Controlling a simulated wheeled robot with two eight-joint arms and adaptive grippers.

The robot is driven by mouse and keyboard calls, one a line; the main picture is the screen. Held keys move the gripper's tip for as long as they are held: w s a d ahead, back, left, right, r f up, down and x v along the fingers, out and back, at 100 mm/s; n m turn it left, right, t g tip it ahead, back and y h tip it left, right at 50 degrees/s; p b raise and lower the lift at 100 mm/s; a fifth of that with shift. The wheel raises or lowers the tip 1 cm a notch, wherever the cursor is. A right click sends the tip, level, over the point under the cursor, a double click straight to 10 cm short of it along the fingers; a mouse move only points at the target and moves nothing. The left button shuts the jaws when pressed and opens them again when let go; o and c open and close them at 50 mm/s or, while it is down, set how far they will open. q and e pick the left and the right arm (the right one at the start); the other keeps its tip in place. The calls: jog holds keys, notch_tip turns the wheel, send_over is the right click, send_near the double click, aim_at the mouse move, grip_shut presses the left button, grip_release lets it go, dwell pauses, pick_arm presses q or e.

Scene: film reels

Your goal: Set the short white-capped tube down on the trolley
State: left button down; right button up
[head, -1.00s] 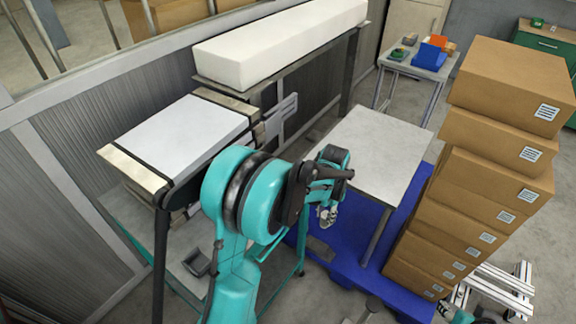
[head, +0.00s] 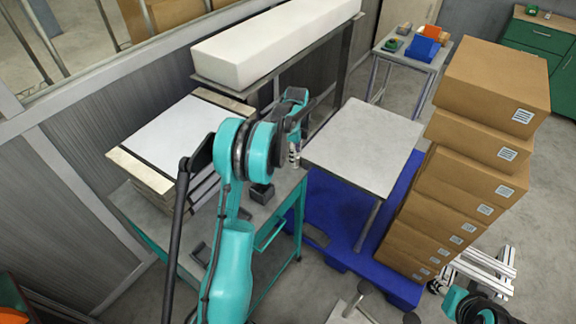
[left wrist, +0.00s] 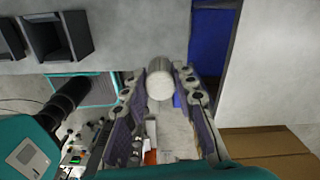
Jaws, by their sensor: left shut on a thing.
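My left gripper (head: 294,155) is above the gap between the teal-framed trolley and the pale grey table. In the left wrist view my left gripper (left wrist: 160,95) is shut on the short white-capped tube (left wrist: 160,84), whose round white end faces the camera. The tube is hard to make out in the head view.
Dark bins (head: 262,193) (head: 200,253) stand on the trolley. The pale grey table (head: 365,150) to its right is bare, over a blue pallet (head: 335,235). Stacked cardboard boxes (head: 460,190) stand further right.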

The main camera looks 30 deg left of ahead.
pick_arm(q)
jog(key=a+f, duration=0.1)
jog(key=a, duration=0.1)
jog(key=shift+s+a+f, duration=0.15)
jog(key=shift+a+f, duration=0.2)
jog(key=shift+f, duration=0.05)
jog(key=shift+f+b, duration=0.5)
jog(key=shift+f, duration=1.5)
jog(key=c, duration=1.2)
grip_release()
jog(key=shift+f, duration=0.1)
